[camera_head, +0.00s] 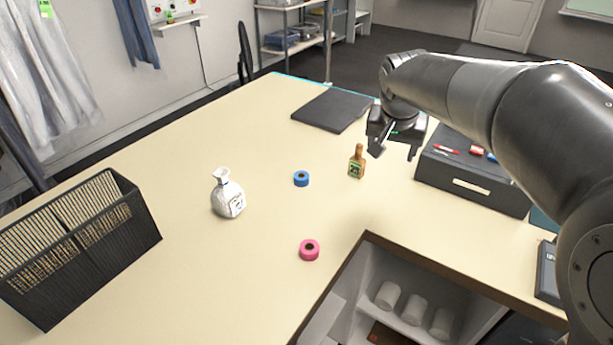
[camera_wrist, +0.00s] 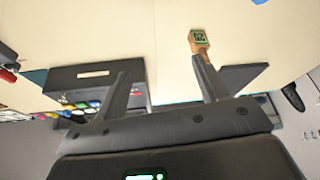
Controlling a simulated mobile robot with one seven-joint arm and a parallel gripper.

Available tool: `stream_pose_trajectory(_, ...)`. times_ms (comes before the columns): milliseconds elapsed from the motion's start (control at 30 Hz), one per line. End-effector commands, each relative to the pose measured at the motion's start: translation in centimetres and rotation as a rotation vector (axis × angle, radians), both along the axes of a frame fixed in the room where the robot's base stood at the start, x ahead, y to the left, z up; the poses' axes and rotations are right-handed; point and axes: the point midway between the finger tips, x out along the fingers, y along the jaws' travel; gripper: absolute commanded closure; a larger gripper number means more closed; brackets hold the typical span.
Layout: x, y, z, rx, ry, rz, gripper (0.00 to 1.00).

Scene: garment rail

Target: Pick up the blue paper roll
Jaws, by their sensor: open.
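In the wrist view a bit of blue (camera_wrist: 259,1) shows at the top edge, probably the same roll, mostly cut off. My gripper (camera_head: 394,150) hangs above the table to the right of the roll, past the brown bottle, with its jaws apart and nothing between them. In the wrist view its two fingers (camera_wrist: 160,82) stand wide apart.
A white bottle (camera_head: 228,195), a pink roll (camera_head: 309,250), a black basket (camera_head: 85,240), a dark folder (camera_head: 332,109) and a dark drawer box (camera_head: 473,175) are also on the table (camera_head: 200,270).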

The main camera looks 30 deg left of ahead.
Motion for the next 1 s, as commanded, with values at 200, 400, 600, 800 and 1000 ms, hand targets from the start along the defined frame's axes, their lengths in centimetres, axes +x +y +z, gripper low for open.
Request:
stream_pose_trajectory(200,0.1,11.3,-4.1,-0.012,0.007,0.055,0.33)
stream_pose_trajectory(400,-1.3,19.1,-7.6,-0.017,0.005,0.089,0.33)
stream_pose_trajectory(600,-2.3,22.3,-9.3,-0.018,0.002,0.102,0.33)
stream_pose_trajectory(800,-1.7,22.8,-11.1,-0.018,0.003,0.101,0.33)
stream_pose_trajectory(1000,-0.5,23.2,-14.0,-0.019,0.004,0.100,0.33)
